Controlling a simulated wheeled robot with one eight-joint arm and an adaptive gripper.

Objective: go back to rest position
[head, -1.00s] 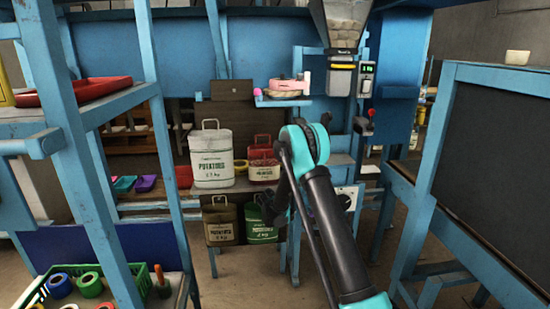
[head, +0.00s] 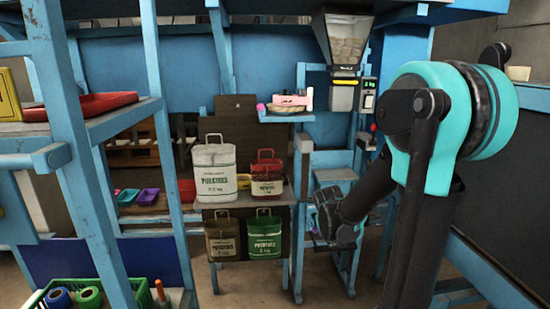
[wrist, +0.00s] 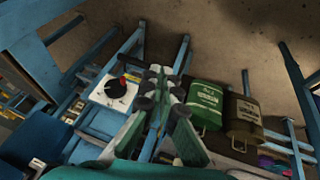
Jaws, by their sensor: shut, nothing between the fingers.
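My gripper (wrist: 160,78) shows in the wrist view with its fingers together and nothing between them. In the head view my arm is folded, with its large teal joint high at the right. The forearm reaches back to the left, and its end hangs in front of the bench, right of the sacks. The fingers are hard to make out there. In the wrist view the green sack (wrist: 206,105) and the brown sack (wrist: 243,122) lie to the right of the fingers, apart from them.
A white sack (head: 214,170) and a red sack (head: 266,173) stand on the upper shelf, above the green and brown ones. A hopper (head: 342,42) hangs behind. A blue rack (head: 62,130) stands left and a dark board (head: 520,150) right. Bare floor shows between.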

